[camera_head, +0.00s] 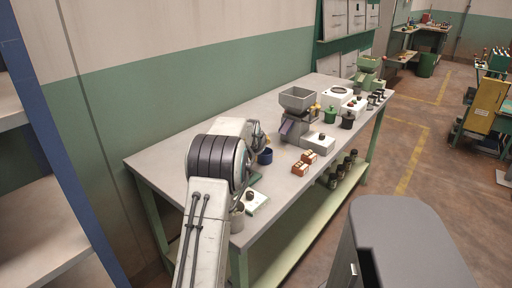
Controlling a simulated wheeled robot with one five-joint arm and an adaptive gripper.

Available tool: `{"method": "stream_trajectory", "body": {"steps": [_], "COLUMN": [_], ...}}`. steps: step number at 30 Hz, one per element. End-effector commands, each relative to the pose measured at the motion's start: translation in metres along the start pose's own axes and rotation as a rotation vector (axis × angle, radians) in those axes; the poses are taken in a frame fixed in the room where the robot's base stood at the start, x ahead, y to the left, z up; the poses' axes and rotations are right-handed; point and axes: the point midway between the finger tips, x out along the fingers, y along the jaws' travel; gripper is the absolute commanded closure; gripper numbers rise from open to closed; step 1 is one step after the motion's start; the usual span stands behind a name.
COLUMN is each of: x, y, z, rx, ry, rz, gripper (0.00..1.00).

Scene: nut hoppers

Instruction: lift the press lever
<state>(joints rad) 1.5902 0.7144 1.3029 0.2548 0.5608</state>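My white arm with its dark ribbed joint reaches from the bottom of the view over the near end of the workbench (165,150). My gripper (260,134) is partly in view just past the dark joint, small and mostly hidden by the arm. I cannot tell whether its fingers are open or shut. I cannot make out a press lever. A green flat piece (256,178) shows beside the arm's joint, largely covered by it; I cannot tell whether it belongs to the press.
Green and dark pots stand farther back. Dark bottles (341,172) are on the lower shelf. A blue-edged rack (48,130) is at left.

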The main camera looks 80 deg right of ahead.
Motion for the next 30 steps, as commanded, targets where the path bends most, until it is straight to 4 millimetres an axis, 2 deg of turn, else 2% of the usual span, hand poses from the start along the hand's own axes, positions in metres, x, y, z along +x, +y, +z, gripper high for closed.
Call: {"method": "stream_trajectory", "body": {"steps": [3,4,22,30], "x": [-0.0001,-0.0001,-0.0007,-0.0020], "y": [0.0000,0.0000,-0.0006,-0.0016], "z": [0.0000,0.0000,-0.0011,-0.0031], "rx": [0.000,0.000,0.000,0.000], "ry": [0.000,0.000,0.003,0.006], "rz": [0.000,0.000,-0.002,-0.003], "gripper": [0.48,0.45,0.98,1.00]}}
